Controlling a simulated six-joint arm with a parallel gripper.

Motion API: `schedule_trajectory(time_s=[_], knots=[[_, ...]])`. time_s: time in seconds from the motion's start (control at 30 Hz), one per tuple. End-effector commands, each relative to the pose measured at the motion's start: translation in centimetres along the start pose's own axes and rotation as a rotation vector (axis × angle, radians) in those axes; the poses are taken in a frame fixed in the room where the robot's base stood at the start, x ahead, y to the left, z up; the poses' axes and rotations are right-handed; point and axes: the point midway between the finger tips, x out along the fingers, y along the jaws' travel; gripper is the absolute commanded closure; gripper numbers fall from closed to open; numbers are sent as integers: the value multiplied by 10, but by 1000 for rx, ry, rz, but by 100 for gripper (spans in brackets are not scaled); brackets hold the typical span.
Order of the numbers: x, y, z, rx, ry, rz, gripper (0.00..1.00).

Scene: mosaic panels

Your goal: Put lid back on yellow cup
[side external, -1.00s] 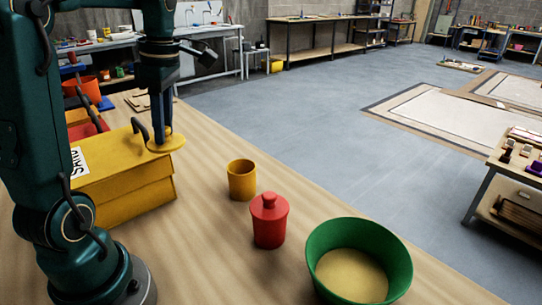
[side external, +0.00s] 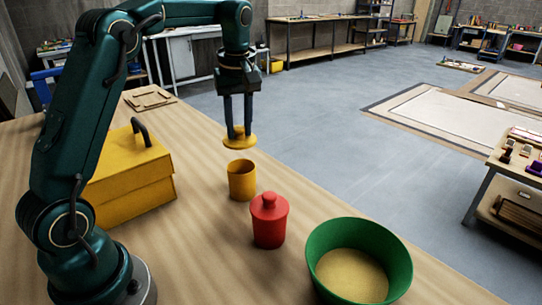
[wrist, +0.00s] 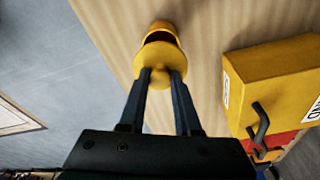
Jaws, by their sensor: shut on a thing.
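My gripper (side external: 239,130) is shut on the yellow lid (side external: 239,144) and holds it in the air. The lid is a flat yellow disc, roughly level. The yellow cup (side external: 241,182) stands upright and open on the wooden table, just below the lid, with a gap between them in the side view. In the wrist view the lid (wrist: 157,69) sits between my fingertips (wrist: 160,78) and covers part of the cup (wrist: 161,27), whose dark opening shows beyond the lid's edge.
A red lidded jar (side external: 269,222) stands close to the cup, in front and to the right. A green bowl (side external: 316,262) with tan contents is farther right. A yellow box (side external: 135,178) with a dark handle stands at left. Bare table (side external: 205,245) lies between box and jar.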

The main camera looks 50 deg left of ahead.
Motion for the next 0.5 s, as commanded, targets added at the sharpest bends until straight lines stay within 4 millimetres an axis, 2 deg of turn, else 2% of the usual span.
schedule_trajectory(time_s=[0.5], knots=[[45,-1,7,-3,-2,-3,100]])
